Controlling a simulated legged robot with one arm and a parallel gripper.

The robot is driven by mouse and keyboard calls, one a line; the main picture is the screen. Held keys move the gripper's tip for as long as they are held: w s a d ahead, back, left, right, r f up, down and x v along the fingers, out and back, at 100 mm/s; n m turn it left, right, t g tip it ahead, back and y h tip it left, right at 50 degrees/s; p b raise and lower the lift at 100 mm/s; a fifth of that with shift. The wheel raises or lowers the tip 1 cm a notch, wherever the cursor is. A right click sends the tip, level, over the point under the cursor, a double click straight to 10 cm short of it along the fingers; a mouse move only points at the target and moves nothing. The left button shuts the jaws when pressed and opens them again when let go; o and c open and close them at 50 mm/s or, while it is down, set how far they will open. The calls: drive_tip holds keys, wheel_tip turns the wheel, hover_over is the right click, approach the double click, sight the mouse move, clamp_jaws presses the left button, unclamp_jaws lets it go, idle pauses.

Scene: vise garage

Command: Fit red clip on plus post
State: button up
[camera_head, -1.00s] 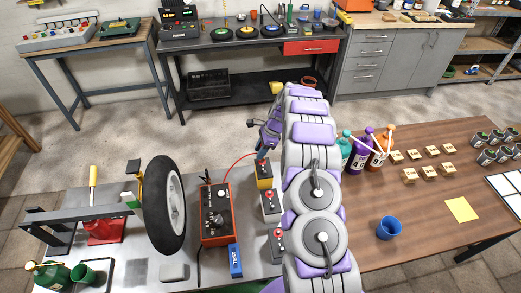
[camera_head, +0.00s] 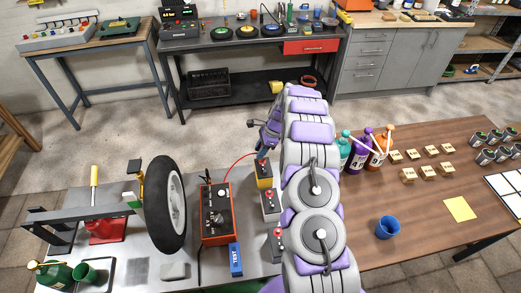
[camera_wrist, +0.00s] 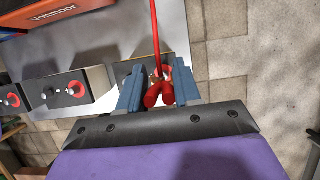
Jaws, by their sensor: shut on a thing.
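My gripper (camera_wrist: 159,92) is shut on the red clip (camera_wrist: 153,98), whose two red handles show between the blue fingers in the wrist view. A red cable runs from the clip back towards the orange voltmeter box (camera_head: 215,213). The clip is at the battery with the yellow base (camera_head: 264,174), the farthest of three in the head view. The clip's jaws and this battery's post are mostly hidden by the gripper, so I cannot tell whether the jaws are around the post. Two more batteries (camera_head: 270,204) (camera_head: 277,244) stand in the same row, each with a red-ringed post.
A wheel (camera_head: 165,205) stands left of the voltmeter. A blue TEST block (camera_head: 236,260) lies in front of it. Bottles (camera_head: 361,148) and a blue cup (camera_head: 388,228) stand on the wooden table to the right. Open floor lies beyond the bench edge.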

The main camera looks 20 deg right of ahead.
drive_tip(key=shift+f, duration=0.75)
drive_tip(key=shift+f+p, duration=0.35)
drive_tip(key=shift+p, duration=0.45)
idle(0.6)
drive_tip(key=o, duration=1.7)
drive_tip(key=shift+r, duration=0.15)
wheel_tip(320, 180, up, 8)
drive_tip(key=p, duration=0.4)
idle(0.5)
